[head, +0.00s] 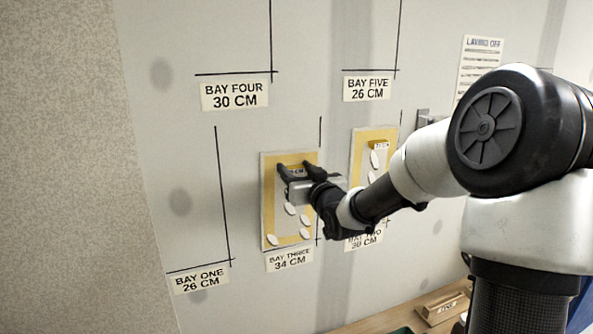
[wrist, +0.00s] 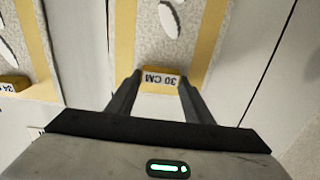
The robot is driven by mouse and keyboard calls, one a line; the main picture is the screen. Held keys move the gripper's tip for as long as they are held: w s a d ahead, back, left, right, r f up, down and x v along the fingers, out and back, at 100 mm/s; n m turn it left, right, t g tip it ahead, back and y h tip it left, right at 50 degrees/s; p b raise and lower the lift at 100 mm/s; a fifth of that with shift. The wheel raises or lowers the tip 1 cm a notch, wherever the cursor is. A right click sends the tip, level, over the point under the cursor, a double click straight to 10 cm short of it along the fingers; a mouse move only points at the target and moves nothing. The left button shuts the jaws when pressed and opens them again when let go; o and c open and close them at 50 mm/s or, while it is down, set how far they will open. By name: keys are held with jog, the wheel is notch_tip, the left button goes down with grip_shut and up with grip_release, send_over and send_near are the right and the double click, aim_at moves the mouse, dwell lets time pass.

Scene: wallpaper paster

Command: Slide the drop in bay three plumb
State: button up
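The drop in bay three (head: 268,205) is a tan-bordered panel with white leaf shapes, on the wall above a label "BAY THREE 34 CM" (head: 290,260). Its yellow tab reads "30 CM", upside down in the wrist view (wrist: 161,79). My gripper (head: 294,169) is at this tab near the top of the drop, one finger on each side. The fingers stand apart in the wrist view (wrist: 160,80); whether they press on the tab is unclear. A black guide line (head: 320,131) runs by the drop's right edge. My gripper hides part of the drop, and its exact tilt is unclear.
A similar drop in bay two (head: 357,160) hangs to the right, partly behind my arm; its tab (wrist: 14,84) appears to read "34". Bay one's black line (head: 222,190) stands left. A wooden ledge with a block (head: 440,307) lies below right.

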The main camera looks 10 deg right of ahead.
jog(key=c, duration=0.5)
jog(key=shift+s+a+n+b, duration=0.1)
jog(key=shift+a+n+b, duration=0.2)
jog(key=shift+b, duration=0.3)
